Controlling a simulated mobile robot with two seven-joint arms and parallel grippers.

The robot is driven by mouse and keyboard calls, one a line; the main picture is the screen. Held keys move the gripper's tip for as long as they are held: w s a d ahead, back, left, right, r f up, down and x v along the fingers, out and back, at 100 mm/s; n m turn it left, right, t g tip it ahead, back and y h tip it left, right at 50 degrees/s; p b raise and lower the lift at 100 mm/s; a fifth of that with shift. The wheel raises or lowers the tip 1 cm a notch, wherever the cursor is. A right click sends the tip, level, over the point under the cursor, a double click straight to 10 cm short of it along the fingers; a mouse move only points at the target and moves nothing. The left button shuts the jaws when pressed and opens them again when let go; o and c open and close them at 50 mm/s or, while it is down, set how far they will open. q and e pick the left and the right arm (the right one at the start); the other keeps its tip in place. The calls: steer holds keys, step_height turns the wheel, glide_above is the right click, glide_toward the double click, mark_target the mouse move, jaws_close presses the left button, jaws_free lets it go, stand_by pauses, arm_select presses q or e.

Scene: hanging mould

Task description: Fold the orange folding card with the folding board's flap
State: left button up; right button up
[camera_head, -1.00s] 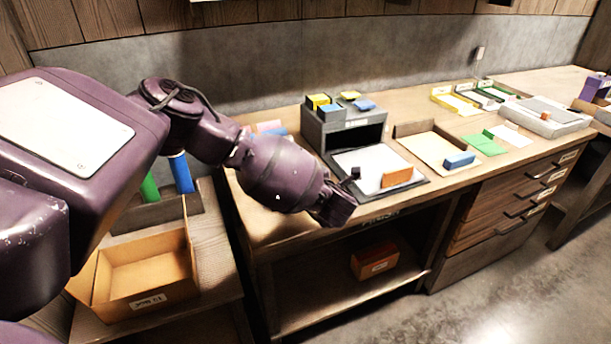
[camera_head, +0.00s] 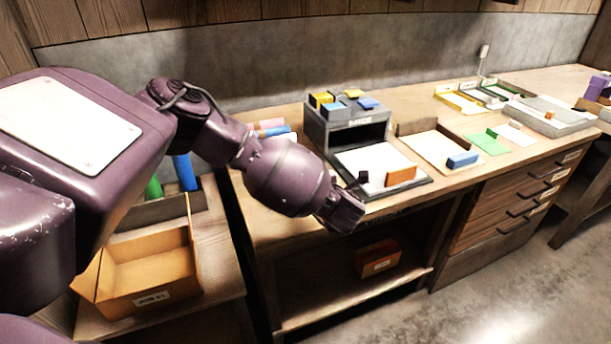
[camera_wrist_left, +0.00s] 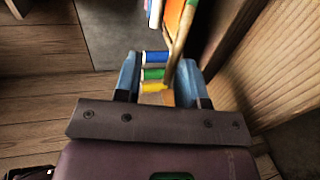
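I cannot pick out the orange folding card for certain. A small orange piece (camera_head: 549,115) shows on a flat grey board (camera_head: 566,122) at the far right of the bench. This may be the folding board; its flap is not clear at this size. My left gripper (camera_head: 356,192) is far to the left of it, by the bench's front edge. In the left wrist view my left gripper (camera_wrist_left: 158,78) has its two bluish fingers apart, with nothing seen held between them. My right gripper is not in view.
A grey block-topped box (camera_head: 345,122), a tray with an orange block (camera_head: 401,175), a cream sheet with a blue block (camera_head: 462,160) and a green card (camera_head: 488,144) line the bench. An open orange box (camera_head: 150,270) stands lower left. Floor at right is clear.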

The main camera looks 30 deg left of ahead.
arm_select(q)
steer(key=p+v, duration=0.1)
steer(key=v, duration=0.7)
steer(key=shift+s, duration=0.15)
stand_by(0.4)
stand_by(0.3)
